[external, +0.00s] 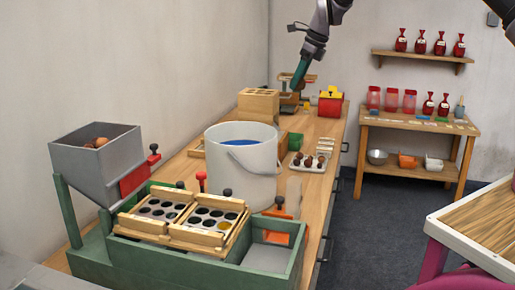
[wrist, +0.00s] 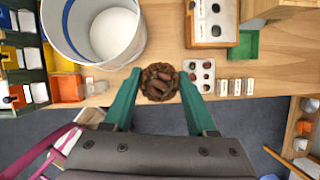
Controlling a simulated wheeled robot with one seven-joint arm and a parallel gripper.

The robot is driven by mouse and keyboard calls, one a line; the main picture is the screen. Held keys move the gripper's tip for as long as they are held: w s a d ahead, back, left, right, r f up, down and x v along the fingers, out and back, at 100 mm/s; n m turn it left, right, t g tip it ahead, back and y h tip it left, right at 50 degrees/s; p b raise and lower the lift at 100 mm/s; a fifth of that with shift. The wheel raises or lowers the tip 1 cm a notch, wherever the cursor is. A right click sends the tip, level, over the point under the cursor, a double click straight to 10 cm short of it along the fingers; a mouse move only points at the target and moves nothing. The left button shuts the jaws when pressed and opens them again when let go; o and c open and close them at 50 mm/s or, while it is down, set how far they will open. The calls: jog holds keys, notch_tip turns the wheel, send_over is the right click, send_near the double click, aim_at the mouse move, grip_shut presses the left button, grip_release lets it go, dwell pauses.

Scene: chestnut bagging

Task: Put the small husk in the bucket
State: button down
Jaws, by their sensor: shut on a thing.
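The white bucket (external: 235,182) with a wire handle stands on the long wooden bench; its inside looks blue near the rim. In the wrist view the bucket (wrist: 128,52) is at the upper left. My gripper (wrist: 160,81) has green fingers and is shut on a small brown, rough husk (wrist: 160,84), which sits between the fingertips. In the external view my gripper (external: 299,76) hangs over the far part of the bench, beyond the bucket; the husk is hard to make out there.
A white tray of chestnuts (external: 300,167) lies right of the bucket. A green frame (external: 284,262) with wooden sorting trays and a grey hopper (external: 93,165) stand in front. A wooden box (external: 258,105) and a red-yellow device (external: 330,103) stand behind. A shelf table (external: 415,129) is at the right.

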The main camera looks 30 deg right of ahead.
jog(key=shift+w+a+r, duration=0.15)
jog(key=shift+a+r, duration=0.1)
jog(key=shift+r, duration=0.35)
jog(key=w+a+m+t+h, duration=0.1)
jog(key=w+a+m, duration=0.2)
jog(key=a, duration=0.6)
jog(key=w+a+m+h, duration=0.1)
jog(key=w+a+m, duration=0.2)
jog(key=a, duration=0.6)
jog(key=f, duration=2.8)
jog(key=shift+s, duration=0.2)
jog(key=shift+f, duration=2.45)
jog(key=shift+f, duration=0.15)
jog(key=shift+c, duration=1)
grip_release()
